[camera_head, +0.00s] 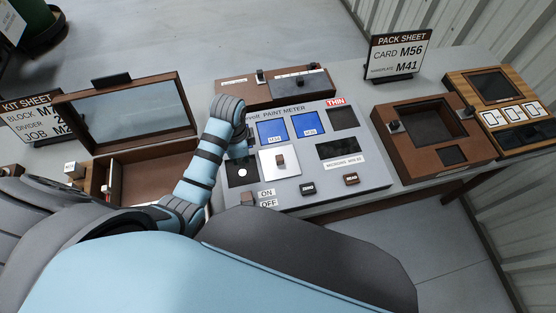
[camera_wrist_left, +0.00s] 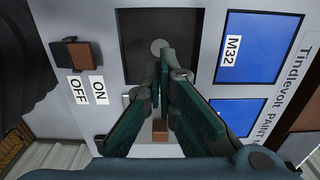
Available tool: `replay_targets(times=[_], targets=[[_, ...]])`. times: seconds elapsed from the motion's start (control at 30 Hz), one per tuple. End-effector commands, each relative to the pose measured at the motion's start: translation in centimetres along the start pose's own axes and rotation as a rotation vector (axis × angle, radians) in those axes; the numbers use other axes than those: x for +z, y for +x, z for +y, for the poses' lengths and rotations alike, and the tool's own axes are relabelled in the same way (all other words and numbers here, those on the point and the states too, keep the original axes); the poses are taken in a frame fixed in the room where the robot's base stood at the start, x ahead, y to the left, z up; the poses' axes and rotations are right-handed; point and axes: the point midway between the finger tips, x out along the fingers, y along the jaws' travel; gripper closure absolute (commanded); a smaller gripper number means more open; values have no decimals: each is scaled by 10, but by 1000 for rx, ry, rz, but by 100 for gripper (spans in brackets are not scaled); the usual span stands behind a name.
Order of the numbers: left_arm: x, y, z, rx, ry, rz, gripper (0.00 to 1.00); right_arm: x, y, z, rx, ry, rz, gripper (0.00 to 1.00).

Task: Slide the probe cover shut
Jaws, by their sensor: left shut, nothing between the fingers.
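The paint meter (camera_head: 374,180) is a grey panel on the table. Its probe cover (camera_head: 291,168) is a pale square plate with a brown knob (camera_head: 280,160). The cover lies to the right of a black square recess (camera_head: 233,180), where the round white probe (camera_head: 242,172) is exposed. In the left wrist view the probe (camera_wrist_left: 158,46) shows beyond the fingertips, and the knob (camera_wrist_left: 160,136) shows between the fingers' lower parts. My left gripper (camera_wrist_left: 160,62) is shut and empty above the recess. In the head view it (camera_head: 240,150) is partly hidden by my wrist. My right gripper is not seen.
A brown box with an open lid (camera_head: 150,161) stands left, a low brown box (camera_head: 235,91) behind, and another brown box (camera_head: 455,112) right.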

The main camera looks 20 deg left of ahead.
Motion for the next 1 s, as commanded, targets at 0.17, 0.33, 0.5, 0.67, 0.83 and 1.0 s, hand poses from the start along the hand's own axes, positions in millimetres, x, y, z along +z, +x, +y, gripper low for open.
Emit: replay_targets(times=[0.17,0.33,0.5,0.67,0.83,1.0], targets=[[0,0,0,0,0,0,100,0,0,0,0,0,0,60],[6,0,0,0,-1,-2,100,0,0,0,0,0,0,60],[14,0,0,-1,-1,-2,100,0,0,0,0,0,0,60],[22,0,0,0,-1,-1,100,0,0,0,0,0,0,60],[30,0,0,0,-1,-1,100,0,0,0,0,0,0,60],[35,0,0,0,-1,-1,100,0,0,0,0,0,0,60]])
